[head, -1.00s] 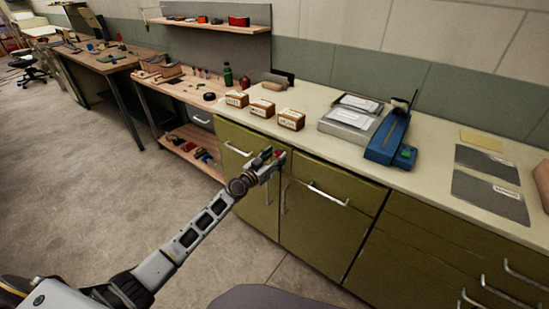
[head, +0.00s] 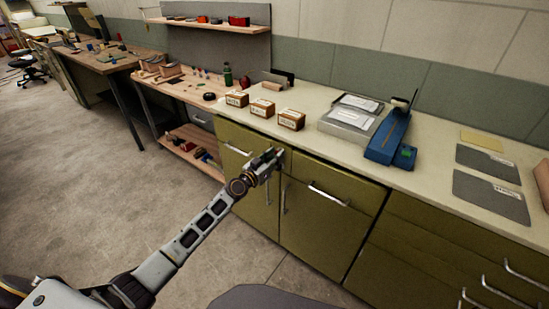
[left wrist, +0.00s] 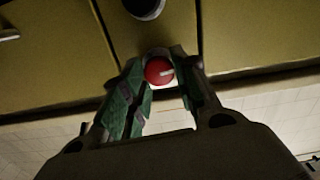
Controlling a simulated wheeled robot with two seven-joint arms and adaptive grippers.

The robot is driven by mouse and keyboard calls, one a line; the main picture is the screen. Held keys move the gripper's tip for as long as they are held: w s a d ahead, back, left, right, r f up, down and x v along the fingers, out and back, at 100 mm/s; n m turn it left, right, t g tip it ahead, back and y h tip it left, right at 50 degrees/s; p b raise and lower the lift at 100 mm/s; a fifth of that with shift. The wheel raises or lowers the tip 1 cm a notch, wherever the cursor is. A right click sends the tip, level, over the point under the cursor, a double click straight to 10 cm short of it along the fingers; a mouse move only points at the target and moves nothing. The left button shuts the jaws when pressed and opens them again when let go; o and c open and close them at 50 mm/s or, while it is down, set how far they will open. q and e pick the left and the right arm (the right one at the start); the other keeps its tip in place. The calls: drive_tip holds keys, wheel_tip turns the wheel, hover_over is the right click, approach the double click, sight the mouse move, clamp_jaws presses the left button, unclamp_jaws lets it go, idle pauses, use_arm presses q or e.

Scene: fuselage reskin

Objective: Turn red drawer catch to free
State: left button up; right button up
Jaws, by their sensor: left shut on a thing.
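The red catch (left wrist: 158,70) is a round knob with a pale mark on its face, on the olive cabinet front, between the two drawers. In the left wrist view it sits between the fingers of my left gripper (left wrist: 163,82), which is shut on it. The pale mark points to the right in that view. In the head view my left gripper (head: 273,161) is at the cabinet front just below the counter edge and hides the catch. My right gripper is not in view.
The olive drawer (head: 337,183) beside the gripper has a metal handle. A dark round fitting (left wrist: 145,6) is near the catch in the wrist view. Small labelled boxes (head: 291,120) and a blue device (head: 391,138) stand on the counter above. The floor in front is clear.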

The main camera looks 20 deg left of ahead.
use_arm(q)
drive_tip(key=shift+a+f+n+b, duration=0.1)
drive_tip(key=shift+n+b, duration=0.15)
drive_tip(key=shift+n, duration=4.05)
drive_tip(key=shift+a+f+n+b, duration=0.1)
drive_tip(key=shift+n+b, duration=0.1)
drive_tip(key=shift+n, duration=4.1)
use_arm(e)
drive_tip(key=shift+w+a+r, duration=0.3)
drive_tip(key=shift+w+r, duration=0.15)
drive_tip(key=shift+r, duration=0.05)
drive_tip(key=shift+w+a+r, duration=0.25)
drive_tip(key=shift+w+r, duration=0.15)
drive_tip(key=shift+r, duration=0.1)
use_arm(q)
drive_tip(key=o, duration=0.9)
drive_tip(key=shift+w, duration=0.1)
drive_tip(key=shift+o, duration=0.4)
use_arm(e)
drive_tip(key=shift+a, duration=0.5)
